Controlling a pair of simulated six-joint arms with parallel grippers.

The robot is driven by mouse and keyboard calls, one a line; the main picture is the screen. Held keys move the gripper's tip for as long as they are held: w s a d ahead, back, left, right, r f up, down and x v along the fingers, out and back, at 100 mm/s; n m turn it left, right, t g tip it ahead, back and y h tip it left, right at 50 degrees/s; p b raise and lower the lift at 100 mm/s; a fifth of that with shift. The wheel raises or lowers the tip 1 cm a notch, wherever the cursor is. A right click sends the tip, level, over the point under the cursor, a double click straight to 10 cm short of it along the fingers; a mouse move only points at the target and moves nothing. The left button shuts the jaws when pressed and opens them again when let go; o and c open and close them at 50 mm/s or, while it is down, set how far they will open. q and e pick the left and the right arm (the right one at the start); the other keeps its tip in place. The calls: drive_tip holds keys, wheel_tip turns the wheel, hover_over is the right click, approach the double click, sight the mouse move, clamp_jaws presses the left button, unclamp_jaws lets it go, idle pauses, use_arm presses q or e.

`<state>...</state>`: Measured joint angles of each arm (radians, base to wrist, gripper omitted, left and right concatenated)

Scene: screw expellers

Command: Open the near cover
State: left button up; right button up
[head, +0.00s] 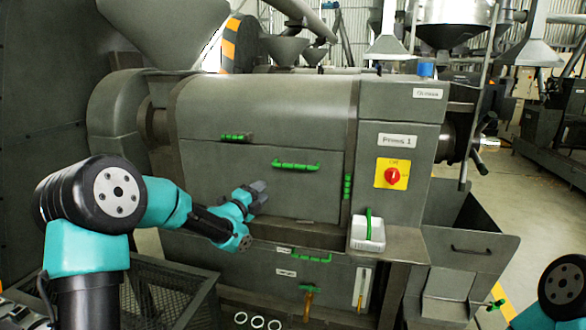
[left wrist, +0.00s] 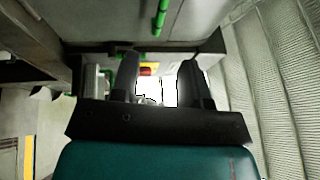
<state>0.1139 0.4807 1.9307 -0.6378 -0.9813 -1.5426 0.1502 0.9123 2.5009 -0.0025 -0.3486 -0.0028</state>
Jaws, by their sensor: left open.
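The near cover (head: 265,185) is the dark grey front panel of the press, and it looks shut. A green handle (head: 296,165) sits across its upper middle. My left gripper (head: 262,190) is in front of the cover, below and left of this handle and apart from it. In the left wrist view my left gripper (left wrist: 158,80) has its two dark fingers spread with nothing between them, and a green bar (left wrist: 161,18) shows at the top.
Another green handle (head: 236,137) is at the upper left of the panel. A white container (head: 367,235) with a green handle stands on the ledge at right. A red switch on a yellow plate (head: 391,174) is above it. A lower panel (head: 290,273) has a green handle.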

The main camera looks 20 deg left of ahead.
sight(292, 167)
use_arm(q)
drive_tip(key=shift+r, duration=0.25)
drive_tip(key=shift+w, duration=0.1)
drive_tip(key=x, duration=1.7)
drive_tip(key=shift+d+r, duration=0.1)
drive_tip(key=shift+r, duration=0.1)
clamp_jaws()
